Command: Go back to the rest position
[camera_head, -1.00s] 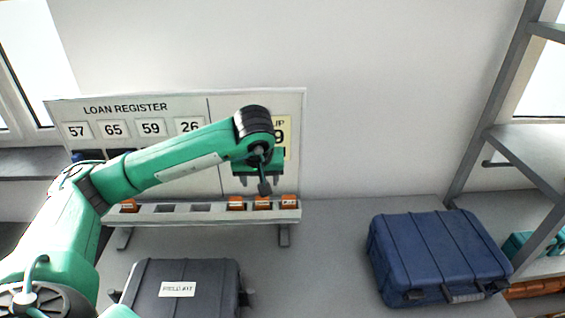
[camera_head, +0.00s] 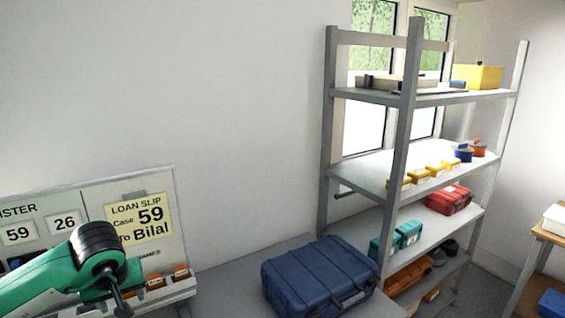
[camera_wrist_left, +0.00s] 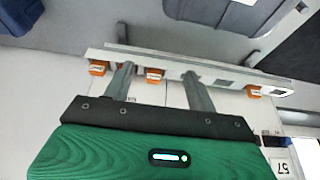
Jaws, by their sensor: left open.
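My left arm enters the head view at the lower left, in front of the loan register board (camera_head: 178,225). My left gripper (camera_wrist_left: 158,72) shows in the wrist view with its two fingers apart and nothing held. Several orange blocks sit in the slotted ledge (camera_wrist_left: 220,70) at the board's foot. One orange block (camera_wrist_left: 154,76) appears between the fingers in the picture, and another orange block (camera_wrist_left: 98,68) lies left of them. My right gripper is not visible.
A blue case (camera_head: 318,278) stands on the grey table. A metal shelf (camera_head: 410,95) with boxes and cases stands to the right. The table between ledge and blue case looks clear.

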